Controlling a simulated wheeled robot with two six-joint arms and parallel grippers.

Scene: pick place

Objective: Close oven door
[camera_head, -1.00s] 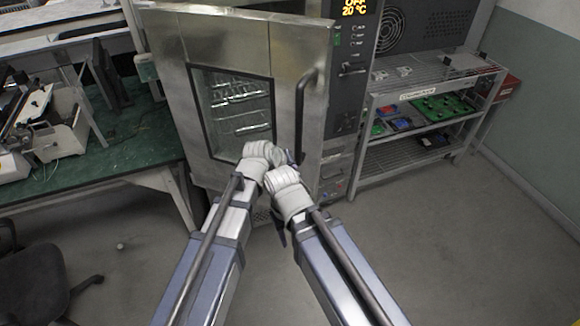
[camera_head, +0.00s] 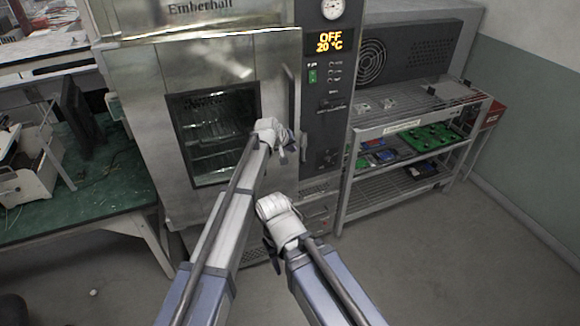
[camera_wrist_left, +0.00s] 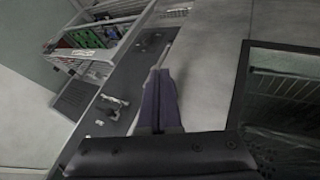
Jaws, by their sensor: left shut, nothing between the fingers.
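The steel oven door (camera_head: 145,130) with its dark window (camera_head: 213,135) stands nearly flush with the oven front; I cannot tell whether it is fully shut. Its upright handle (camera_head: 296,95) is at the door's right edge, beside the dark control panel (camera_head: 328,120). My left gripper (camera_head: 303,148) is by the lower end of the handle, at the door's right edge; contact is not clear. In the left wrist view its fingers (camera_wrist_left: 158,100) are together and empty, with the window (camera_wrist_left: 285,90) to the right. My right gripper is mostly hidden behind its own wrist, low in front of the oven.
A wire shelf rack (camera_head: 400,160) with green and blue items stands right of the oven. A green-topped bench (camera_head: 85,190) with equipment is at the left. The grey floor (camera_head: 430,260) at the front right is clear.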

